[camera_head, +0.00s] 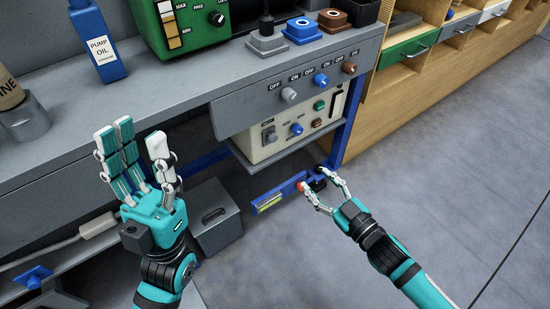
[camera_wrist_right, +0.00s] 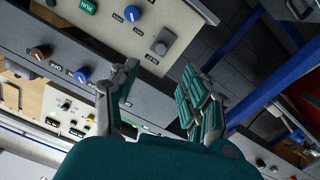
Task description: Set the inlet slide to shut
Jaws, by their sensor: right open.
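My right gripper (camera_head: 314,181) is open and empty, low in front of the cream control box (camera_head: 259,146) under the bench. In the right wrist view its spread fingers (camera_wrist_right: 157,92) show with nothing between them. My left gripper (camera_head: 134,134) is open, before the bench's left part.
Above the box, a grey panel (camera_head: 237,116) has grey, blue and brown knobs marked ON and OFF. A grey case (camera_head: 216,217) stands below. Floor (camera_head: 440,150) at right is clear.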

